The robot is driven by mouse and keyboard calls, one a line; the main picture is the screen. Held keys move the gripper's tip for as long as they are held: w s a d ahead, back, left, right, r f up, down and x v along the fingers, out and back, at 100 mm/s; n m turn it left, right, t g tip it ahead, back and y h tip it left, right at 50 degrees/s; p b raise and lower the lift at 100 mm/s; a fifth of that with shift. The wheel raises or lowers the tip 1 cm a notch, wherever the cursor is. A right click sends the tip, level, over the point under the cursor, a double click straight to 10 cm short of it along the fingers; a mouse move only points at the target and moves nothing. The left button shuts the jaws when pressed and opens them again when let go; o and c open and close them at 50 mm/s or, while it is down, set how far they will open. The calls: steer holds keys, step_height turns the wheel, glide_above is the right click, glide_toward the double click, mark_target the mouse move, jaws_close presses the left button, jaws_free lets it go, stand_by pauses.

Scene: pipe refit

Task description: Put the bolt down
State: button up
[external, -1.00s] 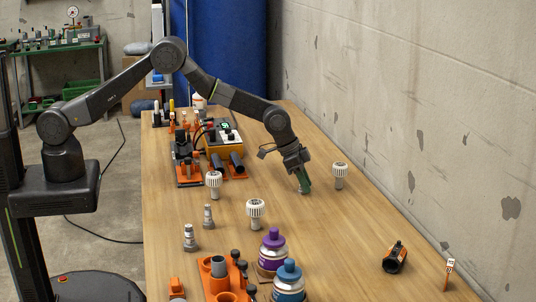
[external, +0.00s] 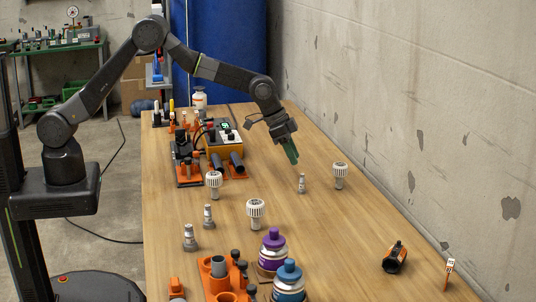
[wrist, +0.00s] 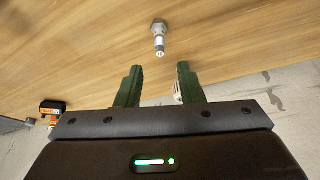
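A grey bolt (external: 301,184) stands upright on the wooden table, to the left of a white ribbed knob. In the wrist view the bolt (wrist: 158,40) stands free beyond the fingertips. My gripper (external: 292,154) is above the bolt and a little to its left, apart from it. Its green fingers (wrist: 157,85) are spread with nothing between them. Two similar grey bolts stand at the left of the table, one farther back (external: 208,217) and one nearer (external: 190,238).
White ribbed knobs stand near the bolt (external: 340,172) and to its left (external: 256,210). Purple (external: 272,250) and blue (external: 289,283) bottles and an orange rack (external: 218,285) are at the front. A yellow device (external: 224,143) is behind. The table right of the bottles is mostly clear.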

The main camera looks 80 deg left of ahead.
steer(key=shift+v, duration=1.25)
